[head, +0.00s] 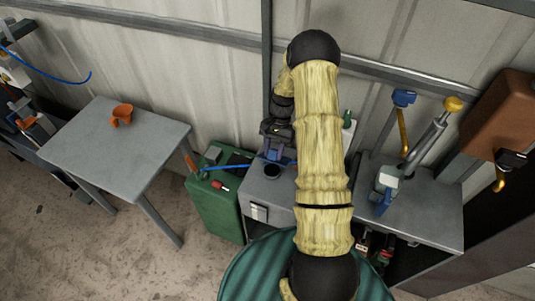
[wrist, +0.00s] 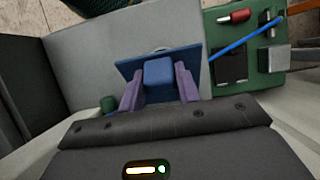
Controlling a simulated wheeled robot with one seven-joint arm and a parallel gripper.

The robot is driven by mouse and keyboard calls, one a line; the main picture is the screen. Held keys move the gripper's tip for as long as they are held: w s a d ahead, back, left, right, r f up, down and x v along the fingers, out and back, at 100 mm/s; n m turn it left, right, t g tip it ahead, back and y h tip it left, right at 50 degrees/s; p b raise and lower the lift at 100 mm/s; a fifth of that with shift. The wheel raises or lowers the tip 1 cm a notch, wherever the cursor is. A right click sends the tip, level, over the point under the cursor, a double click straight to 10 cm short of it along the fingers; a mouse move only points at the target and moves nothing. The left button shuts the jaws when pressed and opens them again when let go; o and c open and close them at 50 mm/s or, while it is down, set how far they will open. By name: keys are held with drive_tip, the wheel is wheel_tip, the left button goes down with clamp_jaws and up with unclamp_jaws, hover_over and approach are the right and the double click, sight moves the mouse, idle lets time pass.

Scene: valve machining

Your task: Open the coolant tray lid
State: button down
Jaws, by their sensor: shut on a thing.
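The lid, a flat blue plate (wrist: 128,69) with a blue block handle (wrist: 158,74), is in the middle of the wrist view. My gripper (wrist: 158,88) is shut on the handle, one purple finger on each side. In the head view my gripper (head: 274,151) is over the back of a grey cabinet top (head: 255,187), and the lid is mostly hidden by it. A dark round opening (head: 272,171) shows in the cabinet top just in front of my gripper. The lid's exact height above the top is unclear.
A green cabinet (head: 214,207) with a red-handled item and a blue rod stands left of the grey cabinet. A grey table (head: 120,145) holds an orange funnel (head: 122,114). A bench (head: 425,211) with a lever tool (head: 420,145) stands right. The wall is close behind.

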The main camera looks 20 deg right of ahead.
drive_tip(key=shift+w+d+r, duration=0.25)
drive_tip(key=shift+w+d, duration=0.2)
drive_tip(key=shift+d, duration=0.05)
drive_tip(key=shift+w+d+r, duration=0.2)
drive_tip(key=shift+w+d, duration=0.2)
drive_tip(key=shift+d, duration=0.1)
drive_tip(key=c, duration=1.4)
unclamp_jaws()
drive_tip(key=shift+c, duration=0.2)
drive_tip(key=o, duration=0.4)
drive_tip(key=shift+w+d+f, duration=0.1)
drive_tip(key=shift+f, duration=0.1)
drive_tip(key=shift+o, duration=0.2)
drive_tip(key=shift+r, duration=0.1)
drive_tip(key=shift+a, duration=0.2)
wheel_tip(320, 180, up, 10)
drive_tip(key=shift+b, duration=0.4)
